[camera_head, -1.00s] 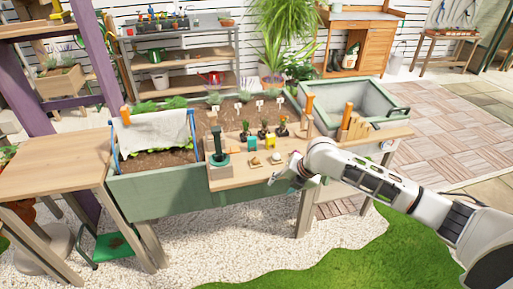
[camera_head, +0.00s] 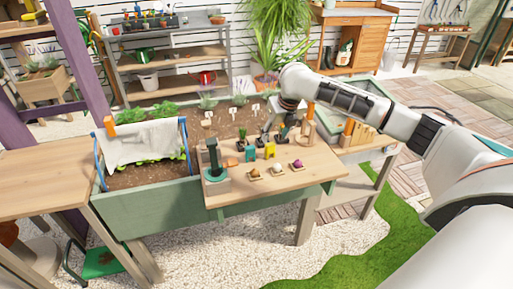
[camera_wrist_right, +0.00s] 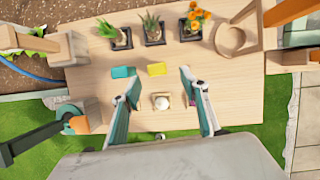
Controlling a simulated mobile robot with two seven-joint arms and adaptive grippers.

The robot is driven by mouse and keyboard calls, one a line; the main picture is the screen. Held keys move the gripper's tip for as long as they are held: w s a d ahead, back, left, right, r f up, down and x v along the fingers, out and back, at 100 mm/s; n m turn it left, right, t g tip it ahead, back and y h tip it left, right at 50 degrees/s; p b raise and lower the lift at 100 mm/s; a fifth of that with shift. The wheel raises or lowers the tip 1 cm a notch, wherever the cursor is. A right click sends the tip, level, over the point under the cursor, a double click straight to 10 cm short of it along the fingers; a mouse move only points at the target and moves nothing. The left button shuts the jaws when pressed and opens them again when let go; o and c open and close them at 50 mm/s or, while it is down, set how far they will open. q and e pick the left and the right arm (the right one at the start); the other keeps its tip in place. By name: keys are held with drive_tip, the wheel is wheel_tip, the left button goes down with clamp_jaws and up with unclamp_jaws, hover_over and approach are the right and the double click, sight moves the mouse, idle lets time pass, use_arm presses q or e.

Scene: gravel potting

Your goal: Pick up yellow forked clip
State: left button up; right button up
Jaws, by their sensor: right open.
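The yellow clip (camera_head: 270,151) stands on the wooden potting board, to the right of a teal clip (camera_head: 250,155). In the right wrist view, the yellow clip (camera_wrist_right: 157,69) shows small, beside the teal clip (camera_wrist_right: 123,72). Its fork shape is too small to make out. My right gripper (camera_head: 275,130) is above the back of the board, near the small pots. In the right wrist view, the right gripper (camera_wrist_right: 160,75) has its fingers spread and empty, and the yellow clip appears between the tips, apart from them. My left gripper is out of view.
Three small potted plants (camera_wrist_right: 152,28) stand behind the clips. A white ball (camera_wrist_right: 161,101) sits in a small wooden holder in front, between orange and purple balls (camera_head: 298,163). A dark green tool (camera_head: 213,155) stands at the board's left. The board's front right is bare.

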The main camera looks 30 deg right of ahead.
sight(271, 144)
drive_tip(key=shift+w+f, duration=0.2)
drive_tip(key=shift+f, duration=0.05)
drive_tip(key=shift+d+f+b, duration=0.1)
drive_tip(key=shift+f+b, duration=0.25)
drive_tip(key=shift+f, duration=0.4)
drive_tip(key=shift+w+f, duration=0.1)
drive_tip(key=shift+f, duration=0.1)
drive_tip(key=x, duration=0.1)
drive_tip(key=b+x, duration=0.1)
drive_tip(key=x, duration=0.2)
drive_tip(key=shift+w+a+f, duration=0.1)
drive_tip(key=shift+a+f, duration=0.1)
drive_tip(key=shift+a, duration=0.2)
drive_tip(key=shift+w+d+f+b, duration=0.1)
drive_tip(key=shift+w+f+b, duration=0.05)
drive_tip(key=shift+f+b, duration=0.15)
drive_tip(key=shift+r, duration=0.15)
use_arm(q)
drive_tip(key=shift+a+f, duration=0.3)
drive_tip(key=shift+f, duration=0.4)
use_arm(e)
drive_tip(key=c, duration=1)
